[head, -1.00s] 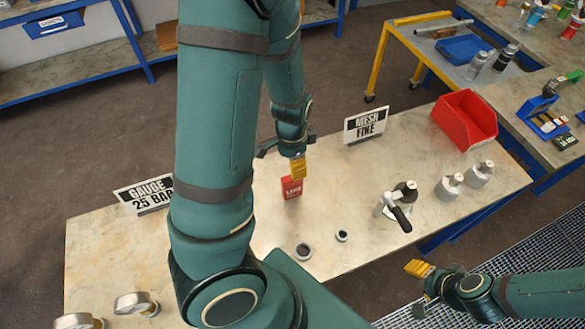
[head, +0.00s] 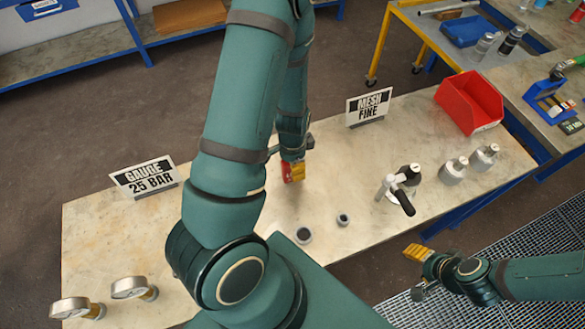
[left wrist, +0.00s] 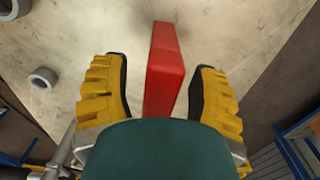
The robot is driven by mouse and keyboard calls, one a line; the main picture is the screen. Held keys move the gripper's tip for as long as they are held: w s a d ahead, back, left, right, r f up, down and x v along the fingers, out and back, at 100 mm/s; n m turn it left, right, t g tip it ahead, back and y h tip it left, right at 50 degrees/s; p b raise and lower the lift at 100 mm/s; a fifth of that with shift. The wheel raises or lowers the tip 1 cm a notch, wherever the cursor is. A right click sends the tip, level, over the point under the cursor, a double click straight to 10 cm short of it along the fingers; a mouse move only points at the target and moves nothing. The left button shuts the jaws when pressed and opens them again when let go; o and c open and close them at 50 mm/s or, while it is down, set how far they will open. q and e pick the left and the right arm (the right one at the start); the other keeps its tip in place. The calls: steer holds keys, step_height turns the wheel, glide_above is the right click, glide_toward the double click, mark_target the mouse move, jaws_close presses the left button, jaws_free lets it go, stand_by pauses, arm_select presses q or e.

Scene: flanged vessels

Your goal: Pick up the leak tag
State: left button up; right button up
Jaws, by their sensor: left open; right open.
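The leak tag (left wrist: 163,72) is a red upright block in the left wrist view. It stands between the two yellow fingers of my left gripper (left wrist: 160,92), with a gap on each side. My left gripper is open around the tag. My right gripper (head: 414,252) is open and empty, over the floor grating in front of the bench.
Two small grey rings (head: 303,235) (head: 343,219) lie on the bench (head: 400,140). A gauge sign (head: 147,178), a mesh sign (head: 368,107) and a red bin (head: 470,101) stand along its back. A black-handled valve (head: 398,189) and grey vessels (head: 453,171) are to the right. Gauges (head: 77,307) stand front left.

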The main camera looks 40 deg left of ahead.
arm_select(q)
steer(key=shift+f, duration=1.5)
steer(key=shift+c, duration=0.2)
jaws_close()
steer(key=shift+r, duration=0.15)
